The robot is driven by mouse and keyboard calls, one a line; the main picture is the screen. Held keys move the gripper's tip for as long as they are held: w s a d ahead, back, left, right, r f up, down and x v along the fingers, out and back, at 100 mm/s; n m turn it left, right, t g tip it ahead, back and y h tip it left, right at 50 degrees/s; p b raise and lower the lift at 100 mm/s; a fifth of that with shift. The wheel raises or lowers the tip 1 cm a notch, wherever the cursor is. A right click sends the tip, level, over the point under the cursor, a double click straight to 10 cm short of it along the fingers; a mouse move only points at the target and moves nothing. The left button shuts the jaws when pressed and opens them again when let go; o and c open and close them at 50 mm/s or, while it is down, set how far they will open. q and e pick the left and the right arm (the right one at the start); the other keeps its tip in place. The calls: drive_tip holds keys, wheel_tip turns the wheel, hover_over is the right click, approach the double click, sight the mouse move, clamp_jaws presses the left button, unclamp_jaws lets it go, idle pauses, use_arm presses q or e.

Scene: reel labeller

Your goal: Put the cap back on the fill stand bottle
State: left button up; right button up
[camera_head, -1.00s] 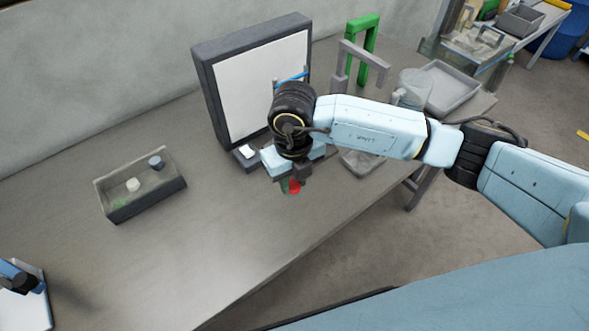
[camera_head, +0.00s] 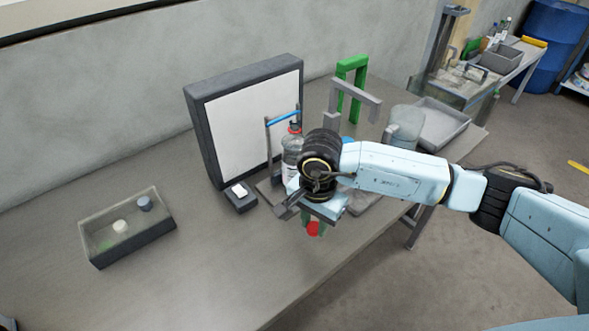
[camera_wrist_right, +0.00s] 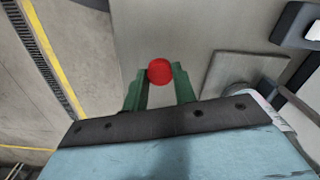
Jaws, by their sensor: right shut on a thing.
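The red cap (camera_head: 313,229) is between the green fingertips of my right gripper (camera_head: 314,222), which is shut on it above the front part of the table. In the right wrist view the cap (camera_wrist_right: 160,71) shows round between the two green fingers (camera_wrist_right: 159,78). The fill stand bottle (camera_head: 291,155) is clear with a label and stands upright in the stand (camera_head: 268,150), behind and left of my right gripper. Its lower part is hidden by the gripper. A red ring shows at its neck. My left gripper is not in view.
A white panel with a dark frame (camera_head: 195,118) stands behind the stand. A small dark device (camera_head: 240,198) sits before it. A clear-sided bin with a few caps (camera_head: 120,245) is at left. A green arch (camera_head: 343,68) and grey tray (camera_head: 450,118) are at right. The front-left table is clear.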

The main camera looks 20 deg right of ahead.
drive_tip(key=n, duration=0.2)
drive_tip(key=d+n, duration=0.1)
drive_tip(key=n, duration=0.1)
drive_tip(key=f+n, duration=0.1)
drive_tip(key=n, duration=0.1)
drive_tip(key=shift+d+b, duration=0.35)
drive_tip(key=shift+d, duration=0.05)
drive_tip(key=n, duration=0.3)
drive_tip(key=d+n, duration=0.1)
drive_tip(key=shift+s+f+n, duration=0.1)
drive_tip(key=shift+f+n, duration=0.15)
drive_tip(key=shift+n, duration=0.15)
drive_tip(key=shift+s, duration=0.1)
